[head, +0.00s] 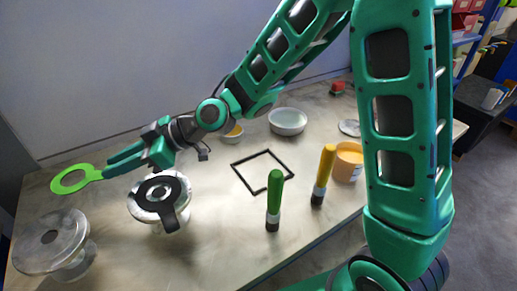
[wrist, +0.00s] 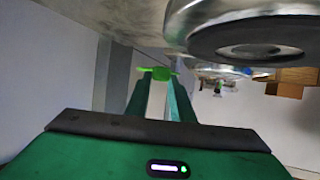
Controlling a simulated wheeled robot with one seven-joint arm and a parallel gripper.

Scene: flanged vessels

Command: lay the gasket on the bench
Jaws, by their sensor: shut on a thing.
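A bright green ring-shaped gasket with a tab (head: 86,168) is held out at the far left in the head view. My gripper (head: 106,169) is shut on its tab; the ring points left, away from the fingers. In the wrist view the gasket (wrist: 158,72) shows nearly edge-on between the fingertips of my gripper (wrist: 160,80). It appears held above the bench (head: 225,235), near its left back edge; its exact height is hard to tell. A black ring with a tab (head: 170,217) lies on the middle flanged vessel (head: 143,212), just right of and below my gripper.
A second flanged vessel (head: 50,250) stands at the front left. A black square outline (head: 238,176) lies mid-bench. A white bowl (head: 288,121) is behind. The front middle is clear.

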